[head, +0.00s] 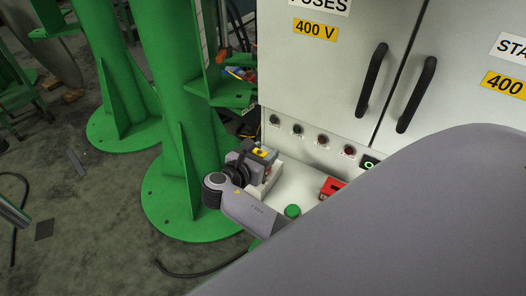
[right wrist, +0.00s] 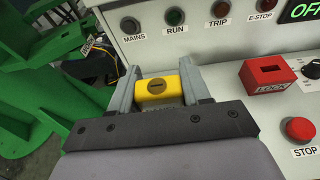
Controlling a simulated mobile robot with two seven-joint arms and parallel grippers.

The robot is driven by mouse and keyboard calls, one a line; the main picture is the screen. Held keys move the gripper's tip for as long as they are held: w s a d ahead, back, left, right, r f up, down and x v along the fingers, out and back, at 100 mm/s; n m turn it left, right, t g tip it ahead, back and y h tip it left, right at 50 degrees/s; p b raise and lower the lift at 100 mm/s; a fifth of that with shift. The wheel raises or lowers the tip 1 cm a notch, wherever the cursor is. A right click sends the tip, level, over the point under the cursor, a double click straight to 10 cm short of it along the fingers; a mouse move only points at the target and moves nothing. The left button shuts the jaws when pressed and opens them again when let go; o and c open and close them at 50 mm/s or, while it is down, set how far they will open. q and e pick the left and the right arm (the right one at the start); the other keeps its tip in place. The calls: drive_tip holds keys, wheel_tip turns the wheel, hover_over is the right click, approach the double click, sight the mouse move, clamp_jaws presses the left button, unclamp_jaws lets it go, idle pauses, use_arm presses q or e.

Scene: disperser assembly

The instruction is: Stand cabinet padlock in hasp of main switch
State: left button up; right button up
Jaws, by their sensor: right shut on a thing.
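My right gripper (head: 252,163) is shut on a yellow block with a round, slotted brass-coloured face, which I take to be the padlock (head: 260,152). In the right wrist view the padlock (right wrist: 157,88) sits between the two grey fingers of the gripper (right wrist: 158,92), slotted face toward the camera. Its shackle is hidden. The gripper is over the left end of the cabinet's sloping white panel (right wrist: 225,85), below the MAINS and RUN lamps. I cannot make out the main switch or its hasp; the gripper covers that part of the panel. My left gripper is not in view.
A red LOCK box (right wrist: 267,74) with a square recess stands right of the gripper, near a black knob (right wrist: 312,70) and a red STOP button (right wrist: 300,129). A green button (head: 292,211) lies nearer. A green column (head: 185,110) stands close on the left.

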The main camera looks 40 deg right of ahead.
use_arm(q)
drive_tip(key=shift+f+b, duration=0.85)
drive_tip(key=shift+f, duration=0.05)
use_arm(e)
drive_tip(key=shift+f, duration=1.7)
drive_tip(key=o, duration=1.2)
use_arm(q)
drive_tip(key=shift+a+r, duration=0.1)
